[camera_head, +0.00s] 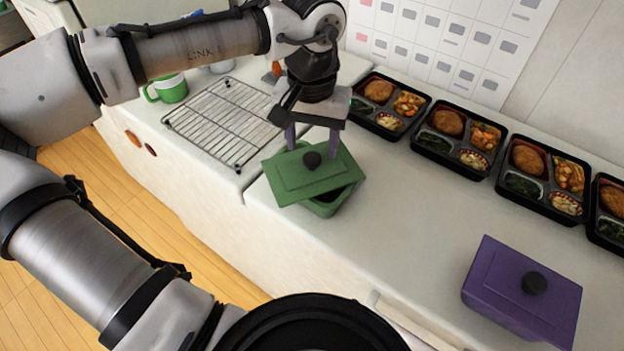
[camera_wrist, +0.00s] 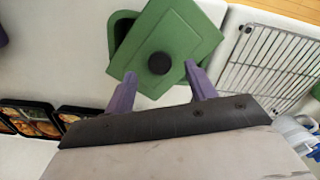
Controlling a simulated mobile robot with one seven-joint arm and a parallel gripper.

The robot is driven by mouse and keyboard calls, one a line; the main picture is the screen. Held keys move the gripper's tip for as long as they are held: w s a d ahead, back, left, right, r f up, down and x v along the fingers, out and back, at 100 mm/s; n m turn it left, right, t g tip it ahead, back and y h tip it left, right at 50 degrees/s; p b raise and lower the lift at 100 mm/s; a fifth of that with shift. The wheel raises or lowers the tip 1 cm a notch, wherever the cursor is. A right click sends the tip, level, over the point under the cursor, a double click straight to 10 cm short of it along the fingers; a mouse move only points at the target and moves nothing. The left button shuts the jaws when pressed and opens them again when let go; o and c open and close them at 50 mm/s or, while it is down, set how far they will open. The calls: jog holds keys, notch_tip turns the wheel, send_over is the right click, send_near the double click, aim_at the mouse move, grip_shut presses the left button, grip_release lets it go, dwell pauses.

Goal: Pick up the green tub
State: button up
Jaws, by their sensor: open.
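The green tub (camera_head: 325,207) stands on the white counter, near the gap beside the wire rack. Its green lid (camera_head: 298,181) with a dark round knob (camera_head: 312,160) lies on top, turned askew, so part of the tub shows beneath it. In the wrist view the lid (camera_wrist: 178,38) and the tub's edge (camera_wrist: 122,30) show ahead of the fingers. My gripper (camera_head: 312,138) is above the tub at its far side, fingers pointing down. In the wrist view its two purple fingers (camera_wrist: 160,88) are apart, with the knob between and beyond them. Nothing is held.
A purple lidded tub (camera_head: 500,290) stands at the right front. Several black bento trays (camera_head: 457,135) line the wall side. A wire rack (camera_head: 222,120) and a green mug (camera_head: 170,88) are at the left. The counter between the two tubs is clear.

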aim_at(312, 157)
jog(key=shift+f, duration=1.55)
jog(key=shift+c, duration=0.3)
grip_shut()
